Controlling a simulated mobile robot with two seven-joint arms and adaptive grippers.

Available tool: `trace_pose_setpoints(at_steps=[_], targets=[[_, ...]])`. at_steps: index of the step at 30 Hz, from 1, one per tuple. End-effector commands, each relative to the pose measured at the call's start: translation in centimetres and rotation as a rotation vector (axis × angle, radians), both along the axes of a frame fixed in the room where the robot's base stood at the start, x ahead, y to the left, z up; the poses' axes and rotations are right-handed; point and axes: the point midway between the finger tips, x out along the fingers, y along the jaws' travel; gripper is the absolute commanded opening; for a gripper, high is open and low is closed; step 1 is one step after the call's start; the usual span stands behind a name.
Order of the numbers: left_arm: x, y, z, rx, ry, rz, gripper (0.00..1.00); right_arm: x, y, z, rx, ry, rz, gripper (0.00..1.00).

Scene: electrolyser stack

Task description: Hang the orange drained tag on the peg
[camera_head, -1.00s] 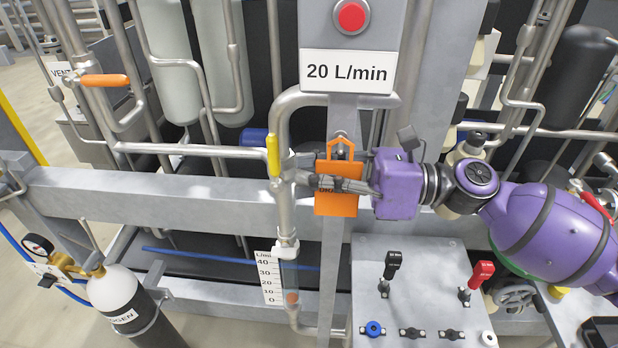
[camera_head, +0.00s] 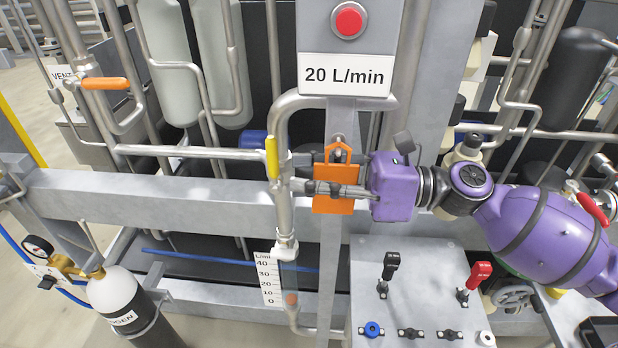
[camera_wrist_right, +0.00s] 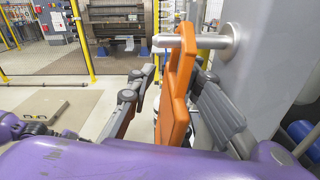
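The orange drained tag (camera_head: 334,206) is at the grey upright post below the 20 L/min sign. The metal peg (camera_wrist_right: 212,41) sticks out of the post in the right wrist view. The loop of the tag (camera_wrist_right: 176,95) is around the peg, and the tag hangs down from it. My right gripper (camera_head: 318,188) reaches in from the right, its fingers across the front of the tag in the head view. In the right wrist view the fingers of my right gripper (camera_wrist_right: 170,96) are spread, one on each side of the tag, with a gap on the left side. My left gripper is not in view.
A vertical pipe with a yellow handle (camera_head: 272,157) stands just left of the tag. A grey panel (camera_head: 420,262) with black and red levers is below right. A horizontal grey beam (camera_head: 150,199) runs behind. A gas cylinder (camera_head: 118,292) stands at lower left.

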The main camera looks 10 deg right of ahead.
Motion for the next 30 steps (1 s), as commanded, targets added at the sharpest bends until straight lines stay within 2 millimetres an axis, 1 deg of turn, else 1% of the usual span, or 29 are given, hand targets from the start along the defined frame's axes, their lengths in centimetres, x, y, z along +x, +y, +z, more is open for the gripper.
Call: trace_pose_setpoints(at_steps=[9, 17, 20, 23, 30], targets=[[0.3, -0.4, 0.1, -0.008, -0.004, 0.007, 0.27, 0.2, -0.1, 0.0, 0.001, 0.001, -0.006, 0.27], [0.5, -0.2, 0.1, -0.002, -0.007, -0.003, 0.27, 0.2, -0.4, 0.0, 0.001, 0.002, -0.009, 0.27], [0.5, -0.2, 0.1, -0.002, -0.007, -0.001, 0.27, 0.0, -1.3, -0.1, 0.001, 0.003, -0.011, 0.27], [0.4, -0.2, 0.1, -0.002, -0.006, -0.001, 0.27, -0.5, -3.0, -0.2, -0.001, 0.004, -0.013, 0.27], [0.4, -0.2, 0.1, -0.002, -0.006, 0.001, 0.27, -2.1, -8.0, -0.1, -0.001, 0.003, -0.011, 0.27]])
